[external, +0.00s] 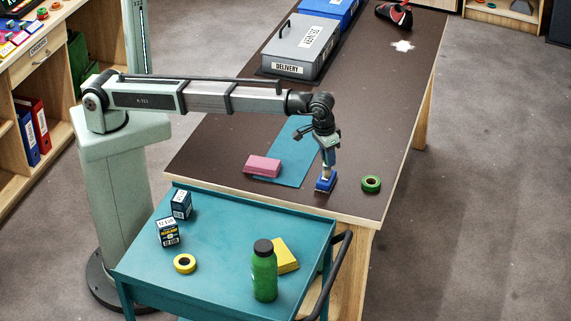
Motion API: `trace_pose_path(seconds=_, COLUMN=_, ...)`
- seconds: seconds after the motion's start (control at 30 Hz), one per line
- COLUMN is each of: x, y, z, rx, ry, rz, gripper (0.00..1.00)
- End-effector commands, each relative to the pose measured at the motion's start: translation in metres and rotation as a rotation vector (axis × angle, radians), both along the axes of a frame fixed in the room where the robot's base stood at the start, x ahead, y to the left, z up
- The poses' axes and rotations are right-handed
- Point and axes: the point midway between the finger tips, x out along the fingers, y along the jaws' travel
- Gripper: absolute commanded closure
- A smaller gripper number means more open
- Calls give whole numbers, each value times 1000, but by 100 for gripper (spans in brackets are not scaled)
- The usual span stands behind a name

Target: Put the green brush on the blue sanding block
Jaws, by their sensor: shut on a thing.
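A small blue block (325,184) is at the front right part of the brown table. It is the only blue block I see there, and I cannot tell for sure that it is the sanding block. My gripper (325,174) points down from above, with its fingertips at the top of this block, and appears shut on it. I cannot tell whether the block touches the table. I cannot make out a green brush. The green things in view are a ring-shaped tape roll (371,184) right of my gripper and a bottle (264,272) on the teal cart.
A pink block (263,166) lies partly on a blue mat (291,158). The teal cart (220,268) holds a yellow block (285,255), yellow tape (185,263) and two small boxes. A grey delivery box (290,65) stands farther back. The brown table (370,110) is clear behind my gripper.

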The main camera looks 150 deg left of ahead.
Motion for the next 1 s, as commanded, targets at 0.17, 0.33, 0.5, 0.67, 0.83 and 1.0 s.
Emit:
trace_pose_path(seconds=0.17, x=0, y=0, z=-1, rx=0, ry=0, rz=0, gripper=100)
trace_pose_path(seconds=0.33, x=0, y=0, z=-2, rx=0, ry=0, rz=0, gripper=67)
trace_pose_path(seconds=0.5, x=0, y=0, z=-2, rx=0, ry=0, rz=0, gripper=51)
trace_pose_path(seconds=0.67, x=0, y=0, z=-2, rx=0, ry=0, rz=0, gripper=51)
trace_pose_path(seconds=0.83, x=0, y=0, z=2, rx=0, ry=0, rz=0, gripper=51)
trace_pose_path(seconds=1.0, x=1, y=-3, z=22, rx=2, ry=-2, rz=0, gripper=51)
